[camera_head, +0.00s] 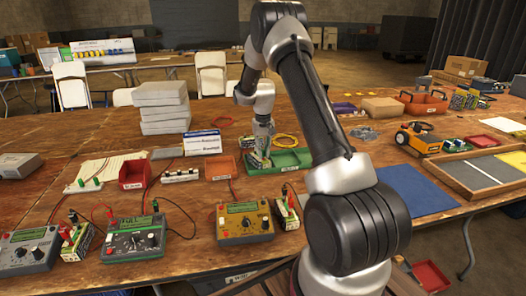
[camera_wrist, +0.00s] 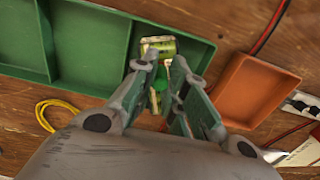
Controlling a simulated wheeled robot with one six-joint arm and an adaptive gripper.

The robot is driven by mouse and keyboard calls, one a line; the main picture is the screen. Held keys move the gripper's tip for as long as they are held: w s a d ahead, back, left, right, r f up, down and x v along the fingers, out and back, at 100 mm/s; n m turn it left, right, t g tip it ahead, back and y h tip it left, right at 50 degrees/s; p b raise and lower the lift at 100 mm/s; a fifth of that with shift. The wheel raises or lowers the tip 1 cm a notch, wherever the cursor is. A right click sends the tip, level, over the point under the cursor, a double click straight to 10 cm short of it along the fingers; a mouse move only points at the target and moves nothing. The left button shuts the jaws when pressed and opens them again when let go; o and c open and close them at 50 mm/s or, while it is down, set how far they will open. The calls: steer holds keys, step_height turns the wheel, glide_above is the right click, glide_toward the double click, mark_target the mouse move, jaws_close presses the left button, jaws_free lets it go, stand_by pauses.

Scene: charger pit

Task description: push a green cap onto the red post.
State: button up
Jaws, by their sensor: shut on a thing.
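My gripper (camera_wrist: 165,72) is shut on a small green cap (camera_wrist: 160,85), which shows between the fingers in the wrist view. In the head view my gripper (camera_head: 262,150) points down over this block (camera_head: 257,163). A red post on it cannot be made out; the fingers and cap hide part of its top. I cannot tell whether the cap touches a post.
The green tray (camera_wrist: 92,42) lies close to the fingers, and an orange tray (camera_wrist: 257,90) is on the other side. A yellow cable loop (camera_wrist: 45,115) lies nearby. In the head view, meters (camera_head: 135,238) and a strip with green caps (camera_head: 84,185) stand toward the front left.

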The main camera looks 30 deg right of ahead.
steer(key=o, duration=0.7)
steer(key=shift+o, duration=0.2)
steer(key=shift+o, duration=1)
steer(key=shift+r, duration=0.1)
steer(key=shift+r, duration=3.7)
